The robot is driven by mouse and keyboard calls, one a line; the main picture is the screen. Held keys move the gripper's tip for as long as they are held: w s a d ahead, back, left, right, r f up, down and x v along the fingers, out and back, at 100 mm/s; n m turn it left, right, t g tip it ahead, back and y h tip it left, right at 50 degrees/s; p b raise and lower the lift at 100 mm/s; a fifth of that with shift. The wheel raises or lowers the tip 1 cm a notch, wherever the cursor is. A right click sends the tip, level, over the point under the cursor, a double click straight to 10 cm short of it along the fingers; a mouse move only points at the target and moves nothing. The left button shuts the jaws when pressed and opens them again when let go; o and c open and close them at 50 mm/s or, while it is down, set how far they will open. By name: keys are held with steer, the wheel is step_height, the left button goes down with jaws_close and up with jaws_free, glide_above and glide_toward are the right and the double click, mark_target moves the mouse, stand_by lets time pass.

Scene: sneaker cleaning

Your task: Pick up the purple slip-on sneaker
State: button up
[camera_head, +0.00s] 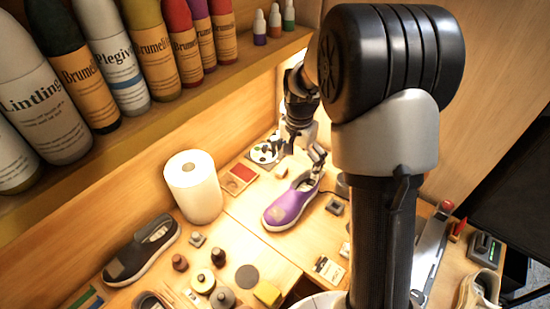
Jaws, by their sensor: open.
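The purple slip-on sneaker (291,205) lies on the wooden workbench in the middle of the view, with a white sole and its toe toward the lower left. My gripper (309,176) is open at the sneaker's far end, by the heel opening. The fingers overlap the heel in the picture; I cannot tell whether they touch it. My arm's large links cover much of the right side of the view.
A paper towel roll (193,187) stands left of the sneaker. A dark sneaker (141,249) lies further left. Small bottles, a yellow block (267,293) and a grey disc (247,275) sit in front. A shelf of bottles (150,114) runs along the upper left.

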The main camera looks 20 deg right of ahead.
steer(key=m, duration=0.1)
glide_above(294, 191)
step_height(294, 191, down, 5)
steer(key=shift+g, duration=0.3)
step_height(294, 191, down, 12)
steer(key=b, duration=0.3)
steer(key=shift+d, duration=0.1)
steer(key=shift+a+f+b, duration=0.15)
steer(key=shift+f+b, duration=0.55)
steer(key=shift+f, duration=0.75)
steer(key=shift+a+f+b, duration=0.1)
steer(key=shift+f+b, duration=0.6)
steer(key=shift+f, duration=0.75)
steer(key=shift+r, duration=0.1)
steer(key=c, duration=1.4)
